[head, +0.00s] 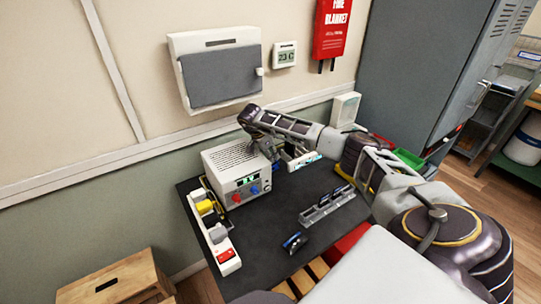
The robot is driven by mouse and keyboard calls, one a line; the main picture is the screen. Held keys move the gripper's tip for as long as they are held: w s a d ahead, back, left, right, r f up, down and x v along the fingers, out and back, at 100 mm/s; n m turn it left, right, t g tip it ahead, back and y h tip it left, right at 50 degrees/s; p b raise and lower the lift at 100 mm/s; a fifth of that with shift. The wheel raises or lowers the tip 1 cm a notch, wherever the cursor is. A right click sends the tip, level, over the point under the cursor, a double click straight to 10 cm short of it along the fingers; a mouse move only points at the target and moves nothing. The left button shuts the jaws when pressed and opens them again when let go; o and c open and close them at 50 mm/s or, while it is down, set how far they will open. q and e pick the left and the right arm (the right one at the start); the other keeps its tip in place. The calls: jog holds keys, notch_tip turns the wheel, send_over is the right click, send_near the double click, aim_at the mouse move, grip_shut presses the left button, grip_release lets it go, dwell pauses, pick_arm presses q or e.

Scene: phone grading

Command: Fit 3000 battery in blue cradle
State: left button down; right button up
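My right gripper (281,157) points down over the back of the dark bench, just right of the white power unit. A small pale piece with teal marks (305,160) shows at its fingers; I cannot tell if it is held or lies behind them. A grey slotted rack (327,206) stands mid-bench with dark, blue-edged pieces in it. A small dark and blue object (294,243) lies near the front edge; I cannot tell if it is the blue cradle. No 3000 label is readable. My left gripper is not in view.
The white power unit (236,170) with red and blue knobs stands at the bench's back left. A white power strip (217,236) with plugs lies along the left edge. Green (408,158) and red (347,243) bins show at right and front. The dark bench top (268,215) is clear mid-left.

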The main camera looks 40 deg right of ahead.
jog(key=shift+r, duration=0.1)
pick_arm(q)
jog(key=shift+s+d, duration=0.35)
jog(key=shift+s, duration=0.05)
pick_arm(e)
jog(key=v, duration=1.1)
jog(key=shift+a+r, duration=0.15)
jog(key=shift+r, duration=0.25)
jog(key=shift+w, duration=0.1)
